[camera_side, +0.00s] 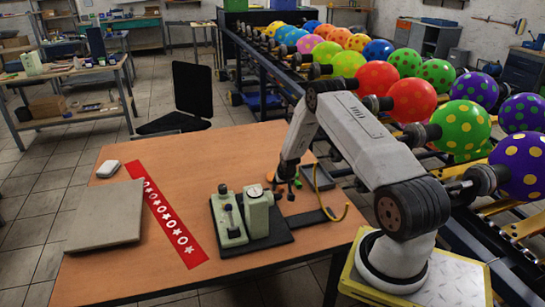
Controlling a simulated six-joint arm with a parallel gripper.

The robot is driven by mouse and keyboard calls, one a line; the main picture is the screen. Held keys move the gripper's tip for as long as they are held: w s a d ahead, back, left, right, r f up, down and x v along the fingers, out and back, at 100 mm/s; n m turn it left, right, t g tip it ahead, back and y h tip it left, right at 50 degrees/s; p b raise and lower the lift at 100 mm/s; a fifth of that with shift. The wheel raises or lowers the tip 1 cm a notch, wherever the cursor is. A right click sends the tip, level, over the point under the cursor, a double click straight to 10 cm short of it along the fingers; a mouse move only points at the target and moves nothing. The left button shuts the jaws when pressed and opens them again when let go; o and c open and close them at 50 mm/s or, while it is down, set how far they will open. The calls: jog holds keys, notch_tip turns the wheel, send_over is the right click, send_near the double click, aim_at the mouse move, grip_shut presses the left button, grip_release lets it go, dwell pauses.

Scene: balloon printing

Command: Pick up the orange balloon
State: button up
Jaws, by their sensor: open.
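A small flat orange piece (271,177), which looks like the uninflated orange balloon, lies on the wooden table just left of my gripper. My gripper (287,190) points down over the table, its dark fingers open. The fingers partly cover the area around the orange piece. I cannot tell how high they are above the table or whether they touch the orange piece. I see nothing held between them.
A pale green device (228,222) on a black base stands in front of my gripper. A red star strip (165,215) and grey slab (108,215) lie left. Inflated balloons (377,77) line the rack behind.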

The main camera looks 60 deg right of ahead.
jog(key=shift+x, duration=0.95)
jog(key=c, duration=1)
